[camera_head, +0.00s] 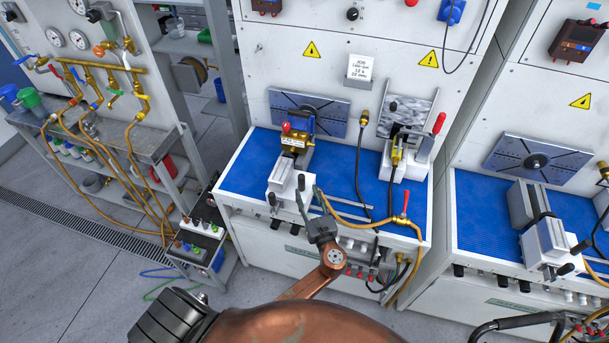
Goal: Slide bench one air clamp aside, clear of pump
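The middle bench (235,178) has a blue mat. On it stands a pump (297,143), blue and brass with a red knob. In front of the pump is a white block-shaped air clamp (291,178) with black handles, close to the pump's near side; I cannot tell whether they touch. My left gripper (311,200) is at the bench's front edge, just right of and nearer than the clamp. Its dark fingers look apart, with nothing clearly held. My copper arm covers the lower middle of the view.
A second white fixture (405,166) with a red lever stands at the bench's right. A black hose (359,165) and a yellow hose (350,219) cross the mat. Another bench (480,210) is at right, and a shelf cart (150,150) at left. Mat between the fixtures is partly clear.

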